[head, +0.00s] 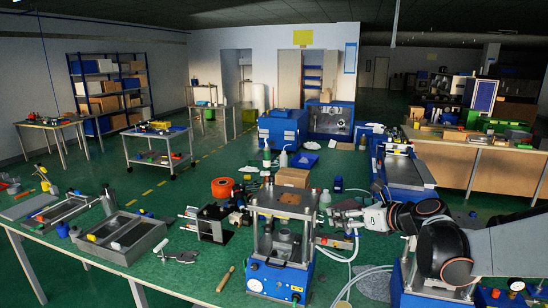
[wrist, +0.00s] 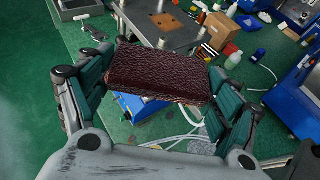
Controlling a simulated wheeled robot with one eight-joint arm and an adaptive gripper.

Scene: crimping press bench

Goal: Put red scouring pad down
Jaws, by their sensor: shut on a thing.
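The red scouring pad (wrist: 160,76) is a dark red, rough, rectangular block in the middle of the wrist view. My gripper (wrist: 158,88) is shut on it, with a teal-padded finger at its left and right ends. The pad is held above the bench, and the blue crimping press lies partly hidden below it. In the head view my gripper (head: 345,218) is just right of the crimping press (head: 282,240). The pad is too small and dark to make out clearly there.
The green bench top (head: 190,260) holds a grey divided tray (head: 120,238), a cardboard box (head: 292,177), pliers (head: 178,256) and a wooden-handled tool (head: 225,279). White hoses (head: 368,272) curl right of the press. Bare green surface shows at the front left of the press.

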